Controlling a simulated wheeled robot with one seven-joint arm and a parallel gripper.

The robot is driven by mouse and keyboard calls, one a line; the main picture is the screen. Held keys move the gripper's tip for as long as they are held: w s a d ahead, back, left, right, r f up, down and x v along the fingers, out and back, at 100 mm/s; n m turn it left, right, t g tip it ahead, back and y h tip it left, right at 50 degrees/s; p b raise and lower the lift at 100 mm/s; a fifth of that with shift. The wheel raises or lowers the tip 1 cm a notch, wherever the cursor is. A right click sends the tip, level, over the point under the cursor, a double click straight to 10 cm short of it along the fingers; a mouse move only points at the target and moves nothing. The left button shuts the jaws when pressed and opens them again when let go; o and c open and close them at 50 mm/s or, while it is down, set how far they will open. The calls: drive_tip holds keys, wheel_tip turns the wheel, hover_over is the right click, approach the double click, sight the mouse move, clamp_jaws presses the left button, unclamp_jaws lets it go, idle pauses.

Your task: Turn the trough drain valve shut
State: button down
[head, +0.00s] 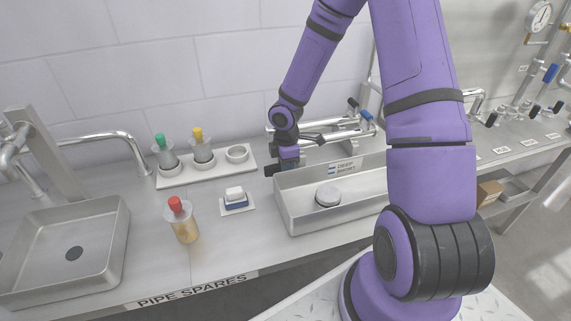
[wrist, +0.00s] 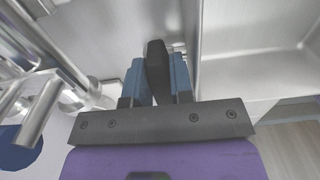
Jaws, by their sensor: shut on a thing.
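The steel trough (head: 345,222) stands on the bench right of centre, with a round pale lid-like thing (head: 328,194) inside. My gripper (head: 288,165) is low at the trough's left back corner, just outside its wall. In the wrist view, my gripper's two blue fingers (wrist: 157,75) are shut on a dark, upright handle (wrist: 156,60), which I take to be the drain valve's lever. The trough wall (wrist: 225,60) rises close to the right of the fingers. The valve body is mostly hidden, so I cannot tell how far it is turned.
Steel pipes (wrist: 40,115) run close to the left of my gripper. A red-capped bottle (head: 183,221), a blue and white block (head: 235,200) and a holder tray (head: 175,181) with two capped bottles stand to the left. A sink (head: 110,240) is at far left.

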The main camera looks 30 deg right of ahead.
drive_tip(key=c, duration=1.3)
unclamp_jaws()
wheel_tip(320, 180, up, 11)
drive_tip(key=shift+f, duration=0.1)
